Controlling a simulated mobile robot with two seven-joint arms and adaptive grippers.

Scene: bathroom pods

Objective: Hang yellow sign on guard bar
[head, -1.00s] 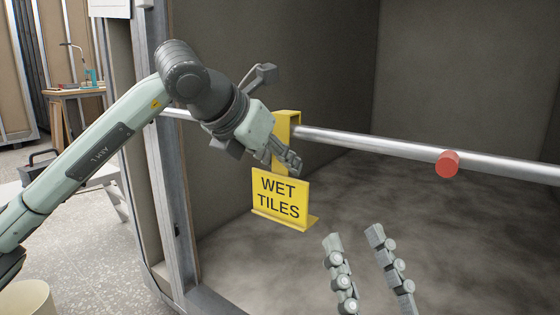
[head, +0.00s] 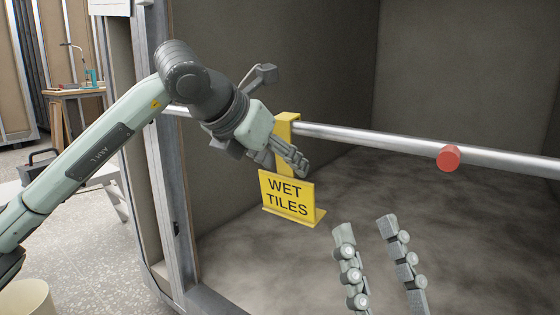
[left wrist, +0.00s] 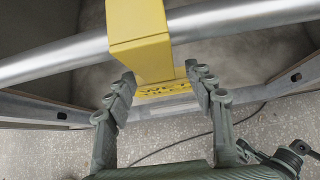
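The yellow sign (head: 287,193) reads WET TILES. Its bracket (head: 285,125) is hooked over the metal guard bar (head: 335,133), and its panel hangs below the bar, slightly tilted. My left gripper (head: 292,163) is at the sign's stem, just above the panel. In the left wrist view the fingers (left wrist: 160,76) stand apart on both sides of the yellow stem (left wrist: 145,55), with a narrow gap at the right finger. The panel (left wrist: 165,90) is partly hidden there. My right gripper (head: 382,268) is open and empty at the lower middle of the head view.
A metal frame post (head: 172,190) stands left of the sign, close to my left arm. The pod floor (head: 410,190) is clear. A wooden table (head: 75,93) is far left.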

